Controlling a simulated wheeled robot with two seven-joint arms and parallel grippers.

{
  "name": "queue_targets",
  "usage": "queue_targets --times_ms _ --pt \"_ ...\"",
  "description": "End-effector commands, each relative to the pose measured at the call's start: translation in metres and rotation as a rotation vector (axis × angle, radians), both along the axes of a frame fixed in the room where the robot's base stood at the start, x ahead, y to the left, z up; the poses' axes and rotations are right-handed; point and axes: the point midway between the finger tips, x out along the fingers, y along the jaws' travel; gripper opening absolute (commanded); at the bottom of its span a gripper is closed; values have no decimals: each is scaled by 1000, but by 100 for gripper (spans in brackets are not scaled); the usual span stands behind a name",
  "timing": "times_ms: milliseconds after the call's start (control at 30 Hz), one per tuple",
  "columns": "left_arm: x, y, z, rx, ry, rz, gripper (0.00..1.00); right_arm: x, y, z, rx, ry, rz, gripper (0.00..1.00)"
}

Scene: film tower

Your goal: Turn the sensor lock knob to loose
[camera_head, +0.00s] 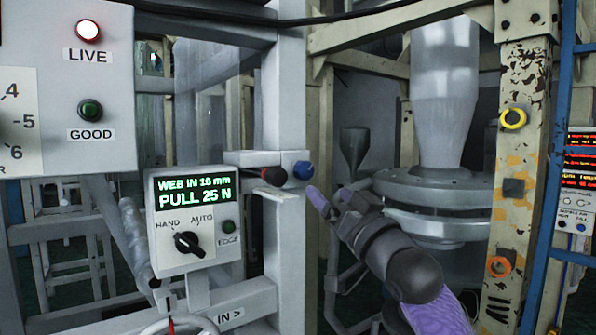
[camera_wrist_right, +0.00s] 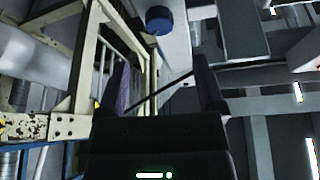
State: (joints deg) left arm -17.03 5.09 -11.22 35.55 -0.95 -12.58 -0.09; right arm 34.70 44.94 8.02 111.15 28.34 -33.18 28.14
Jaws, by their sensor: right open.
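My left gripper is not in view.
A black knob (camera_head: 274,176) sits just left of the blue one. A control box (camera_head: 168,225) reads "WEB IN 16 mm, PULL 25 N" and has a HAND/AUTO switch (camera_head: 188,243).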

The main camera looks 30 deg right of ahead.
Motion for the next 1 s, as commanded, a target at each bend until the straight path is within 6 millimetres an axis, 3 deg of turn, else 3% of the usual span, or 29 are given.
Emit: queue_targets --times_ms 333,500,767,867,1000 --pt "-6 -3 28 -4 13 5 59 67 -2 29 2 3 -2 87" --pt "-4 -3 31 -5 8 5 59 80 -1 31 -1 4 -1 87" --pt "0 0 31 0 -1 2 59 82 -1 30 -1 4 -1 87" --pt "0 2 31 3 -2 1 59 81 -1 30 -2 4 -1 70" --pt "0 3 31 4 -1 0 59 81 -1 30 0 4 -2 41"
